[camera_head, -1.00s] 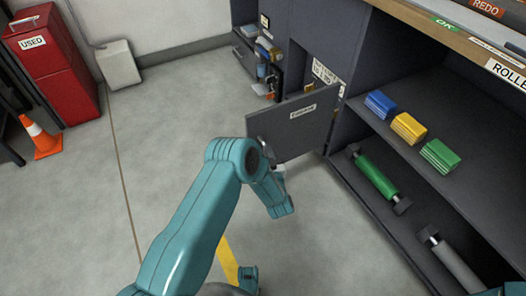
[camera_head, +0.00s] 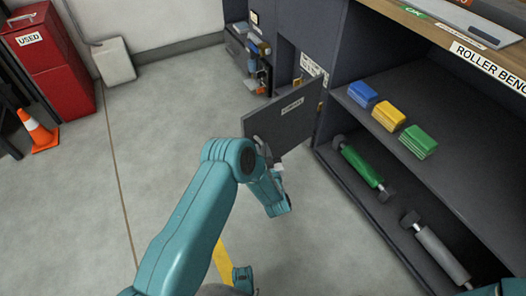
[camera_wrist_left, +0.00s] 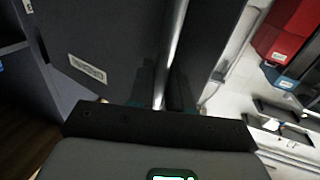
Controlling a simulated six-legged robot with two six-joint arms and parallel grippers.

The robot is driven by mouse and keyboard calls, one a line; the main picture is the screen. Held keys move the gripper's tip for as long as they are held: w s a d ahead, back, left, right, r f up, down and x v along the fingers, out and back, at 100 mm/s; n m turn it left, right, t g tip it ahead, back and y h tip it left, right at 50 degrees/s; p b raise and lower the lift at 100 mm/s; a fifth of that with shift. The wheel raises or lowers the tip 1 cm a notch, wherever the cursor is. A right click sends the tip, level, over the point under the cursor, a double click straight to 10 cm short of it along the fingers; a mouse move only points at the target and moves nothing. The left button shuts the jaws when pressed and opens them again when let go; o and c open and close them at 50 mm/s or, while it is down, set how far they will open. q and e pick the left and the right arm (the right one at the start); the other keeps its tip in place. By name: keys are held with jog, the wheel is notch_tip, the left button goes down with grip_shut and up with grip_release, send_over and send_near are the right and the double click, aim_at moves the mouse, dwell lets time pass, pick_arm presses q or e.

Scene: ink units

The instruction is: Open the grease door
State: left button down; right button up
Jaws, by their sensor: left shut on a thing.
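The grease door (camera_head: 300,122) is a dark grey panel with a small white label, standing swung out from the dark cabinet, hinged on its right side. It also shows in the left wrist view (camera_wrist_left: 110,35). My left gripper (camera_head: 264,152) is at the door's free left edge, shut on the door's handle. In the left wrist view the handle (camera_wrist_left: 172,55) is a shiny metal bar running down between the fingers. My right gripper is not in view.
An open shelf to the right holds blue (camera_head: 362,95), yellow (camera_head: 388,115) and green (camera_head: 418,142) blocks. Green (camera_head: 361,166) and grey (camera_head: 438,252) rollers lie below. A red bin (camera_head: 50,65) and an orange cone (camera_head: 38,133) stand left. The floor between is clear.

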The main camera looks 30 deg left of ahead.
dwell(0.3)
pick_arm(q)
jog(key=c, duration=1.2)
grip_release()
jog(key=shift+c, duration=0.2)
jog(key=shift+s+d, duration=0.3)
jog(key=p+v, duration=0.5)
jog(key=v, duration=1)
jog(key=shift+s, duration=0.15)
jog(key=shift+d, duration=0.1)
